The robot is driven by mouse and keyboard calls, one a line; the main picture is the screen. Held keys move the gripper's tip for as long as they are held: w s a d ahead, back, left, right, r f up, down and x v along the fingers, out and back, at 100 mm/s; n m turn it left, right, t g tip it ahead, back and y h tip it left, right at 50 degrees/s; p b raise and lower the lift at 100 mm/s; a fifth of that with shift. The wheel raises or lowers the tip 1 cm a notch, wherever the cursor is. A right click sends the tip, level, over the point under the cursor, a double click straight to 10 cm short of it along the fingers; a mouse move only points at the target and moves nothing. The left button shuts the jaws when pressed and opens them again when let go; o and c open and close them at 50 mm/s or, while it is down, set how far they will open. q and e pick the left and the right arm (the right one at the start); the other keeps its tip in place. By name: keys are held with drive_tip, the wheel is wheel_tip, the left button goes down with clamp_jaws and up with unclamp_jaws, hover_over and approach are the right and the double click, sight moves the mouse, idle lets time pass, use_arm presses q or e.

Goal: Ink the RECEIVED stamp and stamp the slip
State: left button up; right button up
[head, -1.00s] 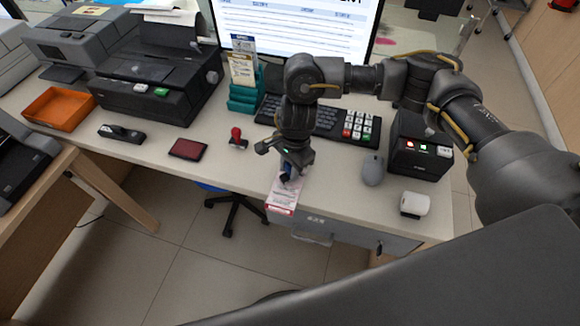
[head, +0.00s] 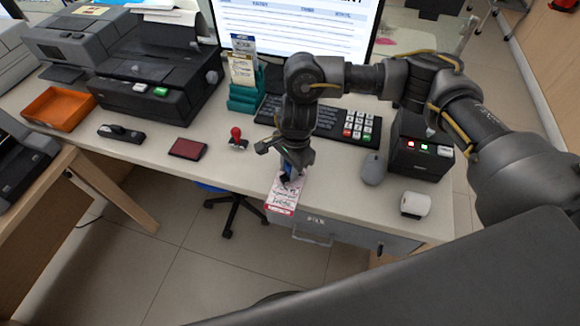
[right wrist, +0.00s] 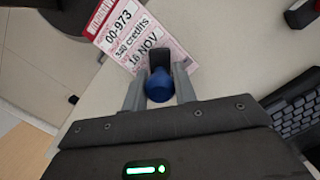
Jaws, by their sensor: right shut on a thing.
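A stamp with a blue knob handle (right wrist: 159,88) and a dark block (right wrist: 158,56) is held in my right gripper (head: 289,172). In the right wrist view the two fingers close on the handle from both sides. The stamp is over the slip (head: 283,192), a white and pink printed paper at the counter's front edge. The slip also shows in the right wrist view (right wrist: 133,32). I cannot tell whether the stamp touches it; its underside is hidden. A dark red ink pad (head: 188,149) lies to the left. My left gripper is not in view.
A red-knobbed stamp (head: 237,139) stands between the pad and my right gripper. A teal leaflet holder (head: 243,98) stands behind.

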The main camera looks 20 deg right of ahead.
idle(0.4)
drive_tip(key=shift+r+p, duration=0.65)
drive_tip(key=shift+r, duration=0.25)
drive_tip(key=shift+r+p, duration=1.45)
drive_tip(key=shift+r, duration=1.1)
